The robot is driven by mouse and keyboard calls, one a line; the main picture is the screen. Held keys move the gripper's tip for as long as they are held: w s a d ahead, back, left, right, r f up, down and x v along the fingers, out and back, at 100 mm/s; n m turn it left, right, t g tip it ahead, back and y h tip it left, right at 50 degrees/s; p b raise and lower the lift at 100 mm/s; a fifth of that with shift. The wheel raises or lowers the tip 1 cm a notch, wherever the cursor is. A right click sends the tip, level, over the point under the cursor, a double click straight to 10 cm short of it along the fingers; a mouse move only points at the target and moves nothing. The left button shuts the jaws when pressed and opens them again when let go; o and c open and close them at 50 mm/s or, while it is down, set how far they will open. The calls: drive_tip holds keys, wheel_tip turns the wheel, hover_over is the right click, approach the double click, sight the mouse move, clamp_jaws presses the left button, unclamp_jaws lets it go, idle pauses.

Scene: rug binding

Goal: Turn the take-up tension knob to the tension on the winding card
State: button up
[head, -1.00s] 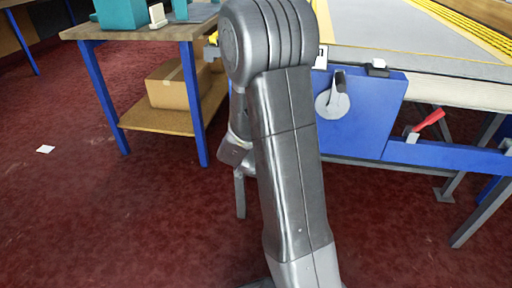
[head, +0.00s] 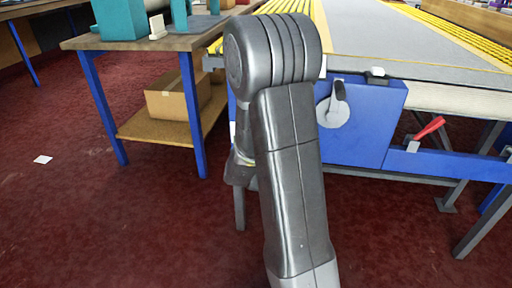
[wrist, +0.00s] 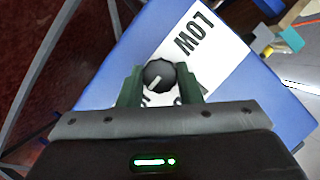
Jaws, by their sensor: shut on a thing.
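The tension knob (wrist: 158,77) is black and ribbed with a pale pointer line. In the wrist view it sits between the two dark green fingers of my gripper (wrist: 159,87), which are shut on it. The pointer line slants toward the lower left of that view. A white label (wrist: 215,38) on the blue panel (wrist: 262,78) reads LOW; its lower lettering is mostly hidden by the knob and gripper. In the head view my arm hides the knob and gripper. I cannot make out the winding card in either view.
The blue machine frame (head: 365,130) carries a grey disc with a dark handle (head: 334,105). A red lever (head: 428,131) sticks out at the right. A wooden-topped table (head: 150,42) with a cardboard box (head: 178,100) on its shelf stands at the left. Red floor lies open at lower left.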

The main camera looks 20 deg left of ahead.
drive_tip(key=o, duration=1)
drive_tip(key=shift+c, duration=0.2)
drive_tip(key=p+v, duration=0.2)
drive_tip(key=v, duration=1.1)
drive_tip(key=shift+s+d+p, duration=0.25)
drive_tip(key=shift+s+p, duration=0.1)
drive_tip(key=shift+p, duration=0.05)
drive_tip(key=b+x, duration=0.2)
drive_tip(key=x, duration=1.1)
drive_tip(key=shift+w+a+b, duration=0.2)
drive_tip(key=shift+w+b, duration=0.15)
drive_tip(key=shift+b, duration=0.05)
